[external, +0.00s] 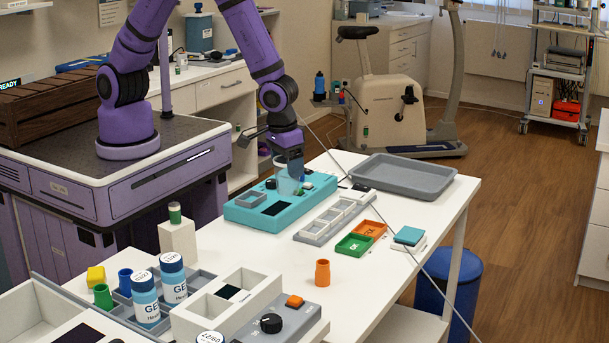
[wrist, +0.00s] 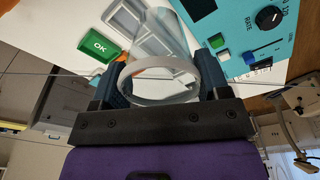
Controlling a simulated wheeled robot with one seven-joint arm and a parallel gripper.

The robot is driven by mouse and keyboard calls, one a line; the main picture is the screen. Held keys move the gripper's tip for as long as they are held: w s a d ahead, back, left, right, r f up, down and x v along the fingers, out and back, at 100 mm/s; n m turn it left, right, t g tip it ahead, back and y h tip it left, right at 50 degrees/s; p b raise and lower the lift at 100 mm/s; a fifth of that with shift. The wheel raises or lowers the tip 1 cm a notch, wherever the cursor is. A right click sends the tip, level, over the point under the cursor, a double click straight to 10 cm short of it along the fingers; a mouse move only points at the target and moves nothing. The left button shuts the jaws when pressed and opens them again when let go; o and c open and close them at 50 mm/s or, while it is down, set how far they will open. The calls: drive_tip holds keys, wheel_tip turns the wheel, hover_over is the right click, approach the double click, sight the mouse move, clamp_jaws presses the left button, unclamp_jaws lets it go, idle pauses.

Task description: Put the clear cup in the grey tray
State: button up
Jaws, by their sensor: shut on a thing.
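The clear cup (external: 287,180) is a see-through tumbler held under my gripper (external: 289,158), over the teal device in the external view. In the wrist view, its pale round rim (wrist: 161,97) sits between the two fingers of my gripper (wrist: 165,82), and its clear wall extends away from the camera. My gripper is shut on the cup. I cannot tell how much space lies beneath it. The grey tray (external: 402,176) is a shallow, empty rectangular tray at the far end of the white table, to the right of the cup.
The teal device (external: 255,214) has a dark knob and screen. A grey divided rack (external: 335,219), green box (external: 354,245) and orange box (external: 370,229) stand nearby. A small orange cup (external: 322,273) stands nearer. Thin dark lines cross the view past the table.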

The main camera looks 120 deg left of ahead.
drive_tip(key=s+a+n, duration=0.3)
drive_tip(key=a, duration=1.6)
drive_tip(key=s+a+n, duration=0.2)
drive_tip(key=a, duration=1.6)
hover_over(390, 177)
wheel_tip(390, 177, down, 7)
drive_tip(key=shift+d+f, duration=0.1)
drive_tip(key=shift+f, duration=1.3)
drive_tip(key=shift+f+g, duration=0.1)
drive_tip(key=shift+g, duration=0.2)
drive_tip(key=o, duration=0.9)
